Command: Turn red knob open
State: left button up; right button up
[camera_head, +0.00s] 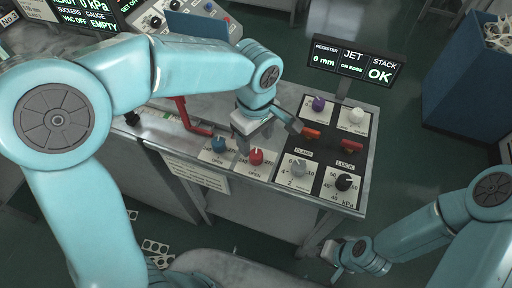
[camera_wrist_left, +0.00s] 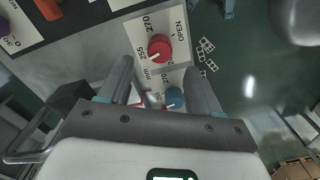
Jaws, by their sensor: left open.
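The red knob (camera_head: 256,156) sits on a white dial plate marked OPEN, near the front edge of the grey control console (camera_head: 240,181). It also shows in the left wrist view (camera_wrist_left: 160,47), just beyond the fingertips, with its white pointer line towards the 255 mark. My left gripper (camera_head: 270,138) is open and empty above the console, close to the red knob; its fingers also show in the left wrist view (camera_wrist_left: 160,66). They do not appear to touch the knob. My right gripper (camera_head: 337,260) is low at the lower right, away from the console; its jaws are too small to read.
A blue knob (camera_head: 219,144) stands left of the red one. Orange (camera_head: 311,133) and dark red (camera_head: 351,146) switches, a grey knob (camera_head: 298,169) and a black knob (camera_head: 344,182) are to the right. A display (camera_head: 354,62) rises behind. A red handle (camera_head: 187,117) stands left.

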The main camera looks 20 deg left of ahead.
aim_at(256, 154)
pick_arm(q)
notch_tip(256, 154, down, 6)
jog(key=shift+r, duration=0.1)
jog(key=shift+s+d, duration=0.1)
jog(key=shift+d, duration=0.05)
jog(key=c, duration=1)
